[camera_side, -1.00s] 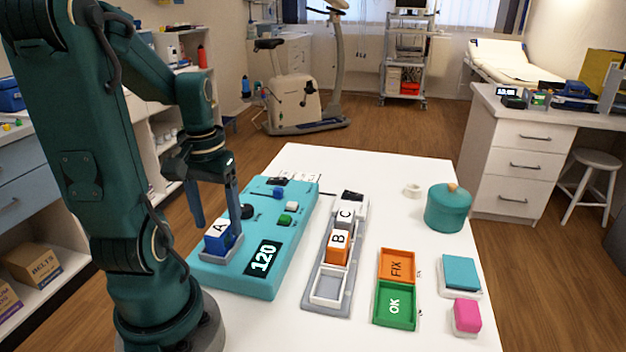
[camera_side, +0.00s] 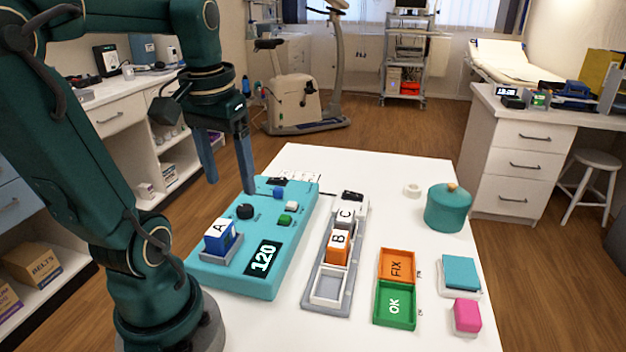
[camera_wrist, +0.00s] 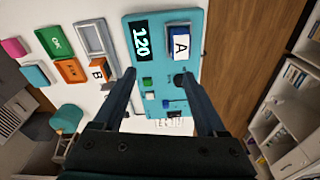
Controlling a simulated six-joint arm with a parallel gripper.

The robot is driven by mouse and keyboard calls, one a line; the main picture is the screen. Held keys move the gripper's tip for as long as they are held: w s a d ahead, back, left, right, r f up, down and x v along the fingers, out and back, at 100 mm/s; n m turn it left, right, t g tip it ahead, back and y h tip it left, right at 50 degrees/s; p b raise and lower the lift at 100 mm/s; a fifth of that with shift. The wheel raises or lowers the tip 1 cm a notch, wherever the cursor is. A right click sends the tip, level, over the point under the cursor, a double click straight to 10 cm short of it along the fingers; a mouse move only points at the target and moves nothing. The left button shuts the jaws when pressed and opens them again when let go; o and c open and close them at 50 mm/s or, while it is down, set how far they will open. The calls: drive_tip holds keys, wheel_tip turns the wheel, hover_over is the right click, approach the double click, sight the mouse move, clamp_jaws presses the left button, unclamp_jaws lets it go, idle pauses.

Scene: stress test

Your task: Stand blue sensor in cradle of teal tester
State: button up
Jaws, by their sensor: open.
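In the wrist view the sensor (camera_wrist: 180,45) sits at the top of the tester (camera_wrist: 160,70). My gripper (camera_side: 229,188) is open and empty, raised above the tester and apart from the sensor. Its two fingers (camera_wrist: 165,105) also show spread in the wrist view. The tester's display reads 120, and it has a black knob (camera_side: 245,211) and blue, white and green buttons.
A grey rack (camera_side: 327,302) holds an orange block B (camera_side: 338,246) and a white block C (camera_side: 345,216); its near slot is empty. To its right are an orange FIX tray (camera_side: 397,250), a green OK tray (camera_side: 409,316), a teal pot (camera_side: 447,210) and a pink block (camera_side: 467,315).

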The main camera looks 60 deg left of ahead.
drive_tip(key=w+d+f+m+t+h, duration=0.1)
drive_tip(key=d+m+t, duration=0.3)
drive_tip(key=d, duration=0.8)
drive_tip(key=f+m, duration=0.1)
drive_tip(key=m, duration=0.1)
drive_tip(key=shift+w+d+f+m+t, duration=0.2)
drive_tip(key=shift+w+f+m+t, duration=0.1)
drive_tip(key=shift+w+m, duration=0.1)
